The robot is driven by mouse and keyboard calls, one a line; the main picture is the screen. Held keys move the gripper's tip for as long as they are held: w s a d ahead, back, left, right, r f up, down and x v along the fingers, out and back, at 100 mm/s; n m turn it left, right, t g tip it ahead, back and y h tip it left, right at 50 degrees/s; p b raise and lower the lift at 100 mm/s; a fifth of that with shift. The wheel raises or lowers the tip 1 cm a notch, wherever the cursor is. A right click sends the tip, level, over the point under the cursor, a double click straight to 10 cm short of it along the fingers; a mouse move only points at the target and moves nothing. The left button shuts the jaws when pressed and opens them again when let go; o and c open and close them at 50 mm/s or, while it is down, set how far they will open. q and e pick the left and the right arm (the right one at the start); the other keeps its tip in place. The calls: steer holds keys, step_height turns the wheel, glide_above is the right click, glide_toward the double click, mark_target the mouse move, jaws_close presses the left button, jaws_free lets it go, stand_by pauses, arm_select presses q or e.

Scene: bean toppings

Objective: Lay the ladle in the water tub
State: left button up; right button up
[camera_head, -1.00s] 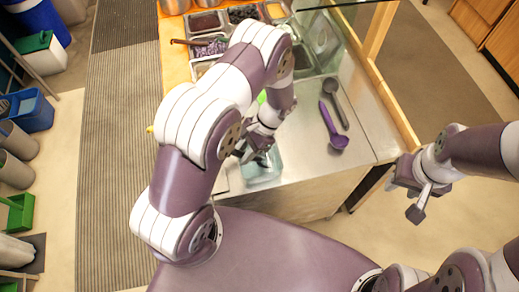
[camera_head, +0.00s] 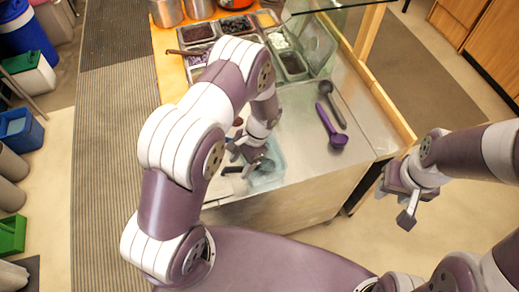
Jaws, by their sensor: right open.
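The water tub (camera_head: 270,180), a clear bluish container, stands at the front of the steel counter. My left gripper (camera_head: 250,165) is at the tub, over its left part, and points down. Its fingertips are small and partly covered, so I cannot tell whether it is shut on anything. A purple ladle (camera_head: 332,129) and a dark grey ladle (camera_head: 333,104) lie side by side on the counter to the right of the tub. Which one is meant is not clear. My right gripper (camera_head: 396,204) is open and empty, off the counter's right side.
Metal topping trays (camera_head: 293,64) line the back, with a dark handle (camera_head: 184,52) lying across one. Pots (camera_head: 166,12) stand behind. A glass pane and wooden rail (camera_head: 382,92) edge the counter's right side. My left arm hides the counter's left part.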

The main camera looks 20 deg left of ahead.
arm_select(q)
steer(key=shift+w+d, duration=0.15)
steer(key=shift+w, duration=0.05)
steer(key=p+v, duration=0.2)
steer(key=v, duration=1)
steer(key=shift+r, duration=0.3)
